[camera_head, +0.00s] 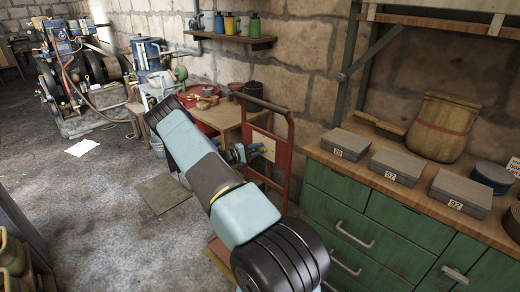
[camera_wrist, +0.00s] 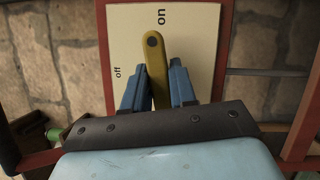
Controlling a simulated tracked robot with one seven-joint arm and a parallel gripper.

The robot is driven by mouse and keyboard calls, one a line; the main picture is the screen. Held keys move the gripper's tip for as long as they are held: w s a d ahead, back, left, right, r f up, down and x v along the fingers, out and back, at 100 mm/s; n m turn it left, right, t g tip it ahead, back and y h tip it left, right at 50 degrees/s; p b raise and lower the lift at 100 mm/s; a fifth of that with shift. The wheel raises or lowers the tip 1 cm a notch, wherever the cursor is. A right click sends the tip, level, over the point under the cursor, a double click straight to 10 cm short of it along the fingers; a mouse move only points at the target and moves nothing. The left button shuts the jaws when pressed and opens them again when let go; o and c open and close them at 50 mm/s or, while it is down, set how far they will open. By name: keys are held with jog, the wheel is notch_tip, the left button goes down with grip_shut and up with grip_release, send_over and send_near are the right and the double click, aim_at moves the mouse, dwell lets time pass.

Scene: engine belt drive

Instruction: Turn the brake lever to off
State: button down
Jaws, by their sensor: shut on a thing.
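The brake lever (camera_wrist: 154,50) is a yellow bar with a dark round spot near its upper end, in front of a cream plate (camera_wrist: 199,35). The plate carries the word "on" above the lever and "off" to its left. The lever's upper end lies just below "on", and the bar runs down, slightly tilted, between my blue fingers. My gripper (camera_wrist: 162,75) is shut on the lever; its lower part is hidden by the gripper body. In the head view my gripper (camera_head: 238,154) is at the plate (camera_head: 262,143) on a red frame, with the lever mostly hidden.
The red frame (camera_head: 290,155) surrounds the plate. A green cabinet (camera_head: 345,205) with grey boxes stands close on the right. A wooden table (camera_head: 230,115) with a red tray is behind my arm. An engine (camera_head: 75,65) stands far left. Floor on the left is mostly clear.

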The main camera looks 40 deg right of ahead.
jog(key=n+h, duration=0.1)
jog(key=n, duration=0.2)
jog(key=n+t+h, duration=0.1)
jog(key=n, duration=0.2)
jog(key=n+t+h, duration=0.1)
jog(key=n, duration=0.2)
jog(key=shift+s+a+f+n, duration=0.2)
jog(key=shift+f+n, duration=0.1)
jog(key=shift+f, duration=0.1)
jog(key=n+t, duration=0.1)
jog(key=n, duration=0.2)
jog(key=n+t+h, duration=0.1)
jog(key=n+t, duration=0.1)
jog(key=n, duration=0.1)
jog(key=shift+n+t+h, duration=0.3)
jog(key=shift+n+t, duration=0.9)
jog(key=shift+n, duration=1.4)
jog(key=shift+w+r, duration=0.1)
jog(key=c, duration=1)
grip_release()
jog(key=shift+d, duration=0.1)
